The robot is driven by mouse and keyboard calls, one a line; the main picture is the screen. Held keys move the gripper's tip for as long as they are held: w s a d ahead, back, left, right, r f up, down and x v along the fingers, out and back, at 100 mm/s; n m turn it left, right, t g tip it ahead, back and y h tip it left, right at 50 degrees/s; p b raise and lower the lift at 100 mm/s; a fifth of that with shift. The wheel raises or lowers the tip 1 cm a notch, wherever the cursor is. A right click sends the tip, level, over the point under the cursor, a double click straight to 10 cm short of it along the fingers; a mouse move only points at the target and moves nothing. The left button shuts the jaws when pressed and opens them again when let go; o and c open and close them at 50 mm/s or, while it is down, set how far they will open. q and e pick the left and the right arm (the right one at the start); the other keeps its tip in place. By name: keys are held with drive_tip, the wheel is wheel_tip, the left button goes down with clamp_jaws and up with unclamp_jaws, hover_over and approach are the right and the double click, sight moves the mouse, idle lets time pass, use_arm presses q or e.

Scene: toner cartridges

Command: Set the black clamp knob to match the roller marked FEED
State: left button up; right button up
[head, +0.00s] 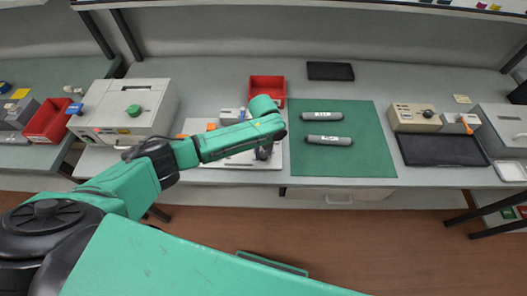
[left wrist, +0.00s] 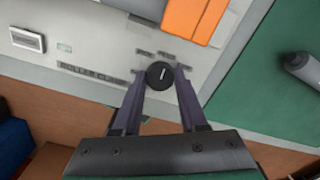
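The black clamp knob (left wrist: 160,75) shows in the left wrist view, round, with a white pointer line that tilts slightly right of straight up. It sits on a pale panel with faint labels above it, too blurred to read surely, and ROLLER CLAMP printed at its left. My left gripper (left wrist: 161,83) has one finger on each side of the knob; I cannot tell whether they press on it. In the head view my left gripper (head: 264,152) is mostly hidden by its arm. Two grey rollers, an upper (head: 322,116) and a lower (head: 329,140), carry white labels too small to read.
The rollers lie on a green mat (head: 370,165) with free room around them. A red bin (head: 267,86) and a black tray (head: 330,71) stand behind. A grey machine (head: 150,100) is at left; a beige box (head: 412,117) and dark panel (head: 440,150) are at right.

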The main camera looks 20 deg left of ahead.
sight(264, 155)
use_arm(q)
drive_tip(key=o, duration=0.4)
drive_tip(key=shift+r, duration=0.1)
wheel_tip(264, 155, up, 14)
drive_tip(key=shift+r+b, duration=0.25)
drive_tip(key=shift+b, duration=0.75)
